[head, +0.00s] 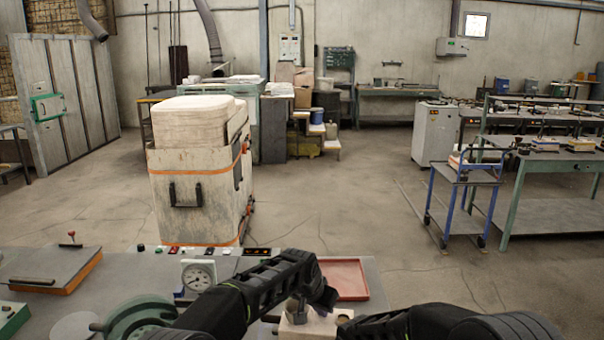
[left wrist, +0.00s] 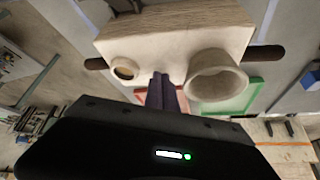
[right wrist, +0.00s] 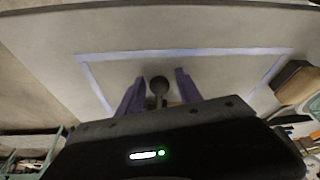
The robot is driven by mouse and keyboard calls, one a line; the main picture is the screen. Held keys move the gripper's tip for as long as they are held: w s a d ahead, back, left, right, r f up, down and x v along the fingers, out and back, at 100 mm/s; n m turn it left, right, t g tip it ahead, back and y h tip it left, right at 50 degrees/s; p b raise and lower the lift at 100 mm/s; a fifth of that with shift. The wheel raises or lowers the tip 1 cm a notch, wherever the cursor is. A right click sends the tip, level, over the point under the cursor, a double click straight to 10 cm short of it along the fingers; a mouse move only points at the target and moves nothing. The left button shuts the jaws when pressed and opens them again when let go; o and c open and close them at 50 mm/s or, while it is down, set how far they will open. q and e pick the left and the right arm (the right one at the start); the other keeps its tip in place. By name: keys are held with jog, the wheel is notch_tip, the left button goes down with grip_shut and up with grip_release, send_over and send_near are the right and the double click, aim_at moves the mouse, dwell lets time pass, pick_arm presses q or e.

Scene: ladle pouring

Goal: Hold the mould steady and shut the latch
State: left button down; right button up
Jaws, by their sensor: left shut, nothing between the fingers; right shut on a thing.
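The mould (head: 316,328) is a pale block at the bottom middle of the head view. The left wrist view shows its face (left wrist: 135,45) with a raised round cup (left wrist: 215,80) and a smaller hole (left wrist: 125,69). Dark bars stick out at both its sides. My left gripper (head: 297,314) is shut and empty, fingertips (left wrist: 163,78) at the face between cup and hole; I cannot tell whether they touch. In the right wrist view my right gripper (right wrist: 160,84) is shut on a dark round-ended knob (right wrist: 158,86); I cannot tell if this is the latch.
A dial gauge (head: 198,275) and green round fixture (head: 135,322) stand left on the bench. A red tray (head: 345,279) lies just behind the mould. Blue tape (right wrist: 190,53) marks a rectangle in the right wrist view. A white-and-orange machine (head: 200,170) stands beyond the bench.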

jog(key=shift+s+d+f, duration=0.1)
jog(key=shift+s+f, duration=0.05)
jog(key=shift+f, duration=0.15)
grip_shut()
jog(key=shift+r, duration=0.15)
jog(key=shift+w+r, duration=0.2)
jog(key=shift+r, duration=0.2)
jog(key=shift+w+r, duration=0.15)
jog(key=shift+r, duration=0.15)
jog(key=shift+w+r, duration=0.1)
jog(key=shift+r, duration=0.2)
jog(key=shift+w+r, duration=0.1)
jog(key=shift+r, duration=0.1)
jog(key=shift+w+r, duration=0.15)
jog(key=shift+r, duration=0.15)
jog(key=shift+w+d+r, duration=0.1)
jog(key=shift+w+r, duration=0.15)
jog(key=shift+r, duration=0.15)
dwell(0.8)
